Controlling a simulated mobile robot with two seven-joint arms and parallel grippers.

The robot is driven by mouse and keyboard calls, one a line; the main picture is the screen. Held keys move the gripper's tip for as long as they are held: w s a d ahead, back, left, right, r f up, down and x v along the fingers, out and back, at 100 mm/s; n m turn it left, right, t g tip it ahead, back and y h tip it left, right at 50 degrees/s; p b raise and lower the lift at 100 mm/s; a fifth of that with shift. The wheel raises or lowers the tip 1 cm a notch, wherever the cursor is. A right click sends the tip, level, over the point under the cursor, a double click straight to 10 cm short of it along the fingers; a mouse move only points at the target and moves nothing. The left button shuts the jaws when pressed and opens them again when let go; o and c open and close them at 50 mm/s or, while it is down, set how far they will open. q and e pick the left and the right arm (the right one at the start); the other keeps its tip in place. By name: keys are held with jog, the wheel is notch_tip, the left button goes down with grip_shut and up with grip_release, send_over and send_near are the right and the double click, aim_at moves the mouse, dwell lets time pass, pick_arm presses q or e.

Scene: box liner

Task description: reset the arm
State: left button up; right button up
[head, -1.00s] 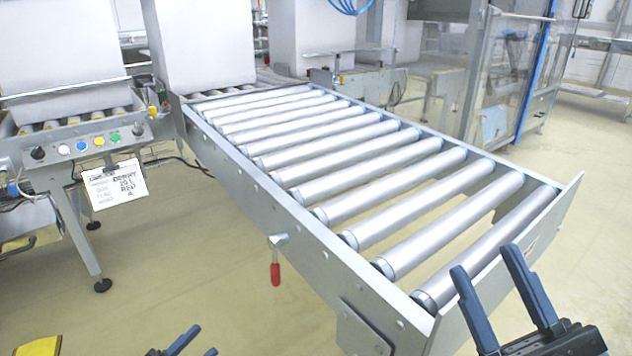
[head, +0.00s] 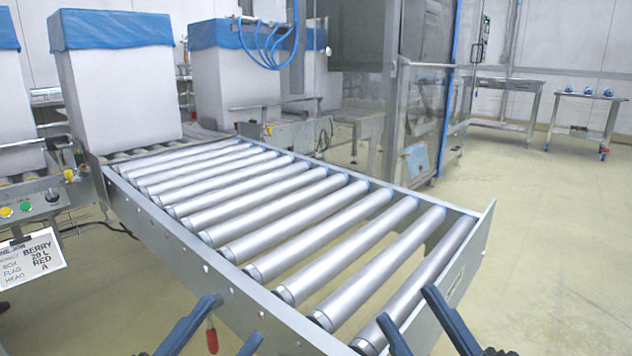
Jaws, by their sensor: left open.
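My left gripper (head: 236,318) shows at the bottom edge, left of centre. Its two dark blue fingers are apart with nothing between them. It appears in front of the near side rail of the roller conveyor (head: 205,262). My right gripper (head: 407,305) is at the bottom, right of centre, in front of the conveyor's near end. Its two fingers are spread and empty. Most of both arms is out of the picture.
The conveyor rollers are bare. A red-handled lever (head: 211,338) hangs under the side rail by my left gripper. White boxes with blue liners (head: 118,85) stand behind. A label card (head: 30,257) hangs at left. Floor at right is clear.

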pick_arm(q)
notch_tip(320, 180, down, 5)
jog(key=n+y+p, duration=0.8)
jog(key=n, duration=0.1)
pick_arm(e)
notch_tip(320, 180, down, 7)
jog(key=m+g+h, duration=0.2)
jog(key=m+h, duration=0.5)
pick_arm(q)
jog(key=s+a+r+n+g+y+p, duration=0.1)
jog(key=r+p, duration=0.4)
jog(key=p, duration=1.3)
jog(key=s+a+r+n+g+y+p, duration=0.1)
jog(key=a+r+g+y+p, duration=0.3)
jog(key=p, duration=1.4)
jog(key=r+n+g+y, duration=0.1)
jog(key=g, duration=0.1)
jog(key=shift+s+g+p, duration=0.15)
jog(key=shift+g+p, duration=0.15)
jog(key=shift+p, duration=0.1)
pick_arm(e)
jog(key=s+d+r+m+g+h, duration=0.1)
jog(key=d+r+g+h, duration=0.1)
jog(key=r, duration=0.3)
jog(key=s+d+r+m+g+h, duration=0.1)
jog(key=d+r+m+g+h, duration=0.1)
jog(key=r+g+h, duration=0.2)
jog(key=shift+s+d+r+g, duration=0.35)
jog(key=shift+r+g, duration=0.35)
jog(key=shift+r, duration=0.15)
